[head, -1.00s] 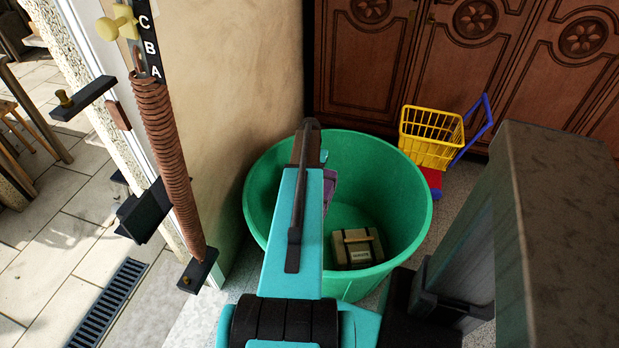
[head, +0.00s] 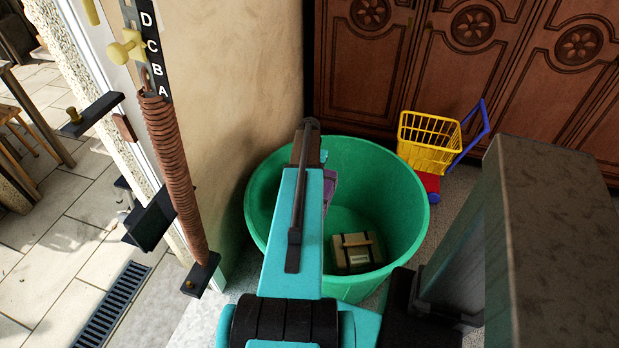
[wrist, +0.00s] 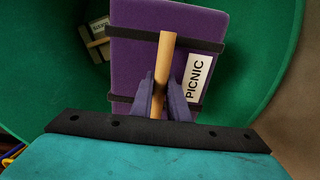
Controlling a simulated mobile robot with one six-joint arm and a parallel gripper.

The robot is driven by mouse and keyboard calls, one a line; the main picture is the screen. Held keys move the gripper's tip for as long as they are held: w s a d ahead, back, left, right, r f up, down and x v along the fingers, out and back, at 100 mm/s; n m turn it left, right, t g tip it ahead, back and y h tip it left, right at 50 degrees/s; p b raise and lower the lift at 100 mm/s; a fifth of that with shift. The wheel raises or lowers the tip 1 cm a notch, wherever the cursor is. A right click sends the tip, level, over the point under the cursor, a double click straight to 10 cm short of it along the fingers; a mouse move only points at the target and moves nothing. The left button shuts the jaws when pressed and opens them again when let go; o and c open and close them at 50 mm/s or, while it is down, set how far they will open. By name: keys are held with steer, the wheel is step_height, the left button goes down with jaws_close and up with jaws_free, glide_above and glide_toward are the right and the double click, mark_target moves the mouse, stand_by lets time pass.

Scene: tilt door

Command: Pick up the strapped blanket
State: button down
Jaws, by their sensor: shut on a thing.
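A purple strapped blanket (wrist: 130,72) has dark straps, a wooden bar handle and a white label reading PICNIC. My gripper (wrist: 166,88) is shut on its handle in the wrist view. In the head view, only a purple edge of this blanket (head: 330,187) shows beside my arm, over the green tub (head: 414,225); the rest is hidden. A second strapped bundle, olive with dark straps, a tan handle and a pale label (head: 357,253), lies in the bottom of the tub. It also shows at the upper left of the wrist view (wrist: 94,42).
A yellow toy cart (head: 428,142) with blue handle stands behind the tub, before brown carved cabinet doors (head: 468,60). A wall with a rusty coil spring (head: 173,185) and dark brackets is at the left. A grey-brown block (head: 555,200) stands close at the right.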

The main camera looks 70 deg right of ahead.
steer(key=shift+r+p, duration=4.7)
steer(key=shift+r, duration=0.2)
